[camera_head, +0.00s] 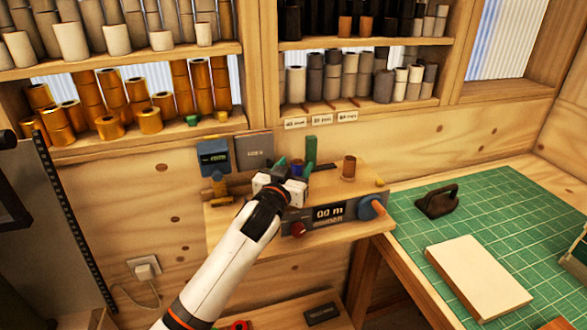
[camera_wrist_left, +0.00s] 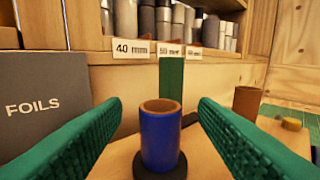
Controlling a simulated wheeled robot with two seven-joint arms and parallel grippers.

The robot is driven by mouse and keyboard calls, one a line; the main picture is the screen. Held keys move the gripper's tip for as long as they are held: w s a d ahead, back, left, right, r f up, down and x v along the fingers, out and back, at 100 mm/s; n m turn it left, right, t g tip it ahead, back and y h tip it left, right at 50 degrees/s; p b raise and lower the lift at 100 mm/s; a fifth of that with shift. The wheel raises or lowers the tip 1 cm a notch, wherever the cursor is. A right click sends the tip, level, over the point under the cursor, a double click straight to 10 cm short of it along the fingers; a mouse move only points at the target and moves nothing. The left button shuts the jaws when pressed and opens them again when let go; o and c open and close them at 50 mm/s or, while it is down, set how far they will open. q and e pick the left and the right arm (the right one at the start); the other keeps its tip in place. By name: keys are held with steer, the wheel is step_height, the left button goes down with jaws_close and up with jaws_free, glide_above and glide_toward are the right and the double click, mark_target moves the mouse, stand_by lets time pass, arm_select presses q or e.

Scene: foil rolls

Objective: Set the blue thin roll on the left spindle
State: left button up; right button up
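A blue thin roll (camera_wrist_left: 160,138) stands upright on a dark round base (camera_wrist_left: 160,168) in the left wrist view. Its hollow top has a brown rim. My left gripper (camera_head: 294,168) is open. Its green fingers stand on either side of the roll, with visible gaps. In the head view the gripper largely hides the blue roll (camera_head: 297,169). I cannot tell whether a spindle is inside the roll. A brown roll (camera_head: 349,168) stands farther right on the wooden bench. My right gripper is not in view.
A green upright block (camera_head: 311,150) stands behind the blue roll. A grey FOILS panel (camera_wrist_left: 45,108) is at left. A display unit (camera_head: 328,213) is at the bench front. Shelves (camera_head: 150,48) of rolls are above; a green cutting mat (camera_head: 500,215) lies right.

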arm_select(q)
steer(key=shift+s+a+f, duration=0.1)
steer(key=shift+s+a, duration=0.05)
steer(key=shift+s, duration=0.25)
steer(key=b+v, duration=0.2)
steer(key=v, duration=0.9)
steer(key=shift+s, duration=0.1)
